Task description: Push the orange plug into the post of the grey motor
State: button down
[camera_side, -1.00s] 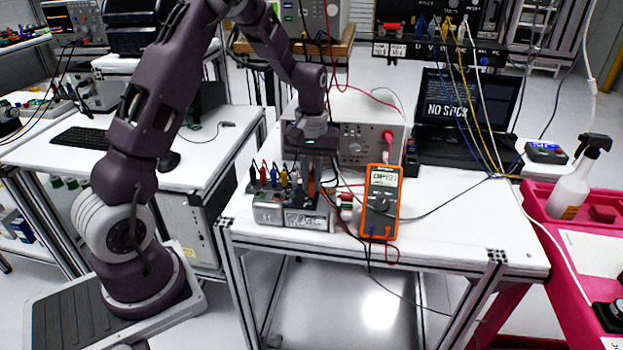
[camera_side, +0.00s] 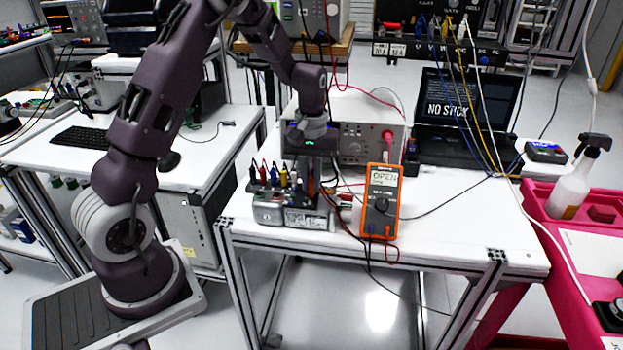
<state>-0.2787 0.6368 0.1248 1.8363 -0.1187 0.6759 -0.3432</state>
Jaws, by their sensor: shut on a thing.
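The grey motor unit (camera_side: 290,217) stands on the white table, with several coloured plugs in a row along its top. My gripper (camera_side: 312,185) points down over the right part of the unit, low and close to its top. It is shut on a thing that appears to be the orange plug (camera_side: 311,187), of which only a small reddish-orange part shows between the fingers. The post is hidden behind the fingers and plugs. I cannot tell whether the plug touches or sits in the post.
An orange multimeter (camera_side: 381,203) stands just right of the motor, with leads around it. A power supply box (camera_side: 362,143) and a laptop (camera_side: 470,105) stand behind. Cables cross the table. The table's right part (camera_side: 465,225) is clear.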

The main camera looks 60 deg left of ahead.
jog(key=c, duration=1.3)
grip_release()
jog(key=shift+c, duration=0.2)
jog(key=shift+r, duration=3.5)
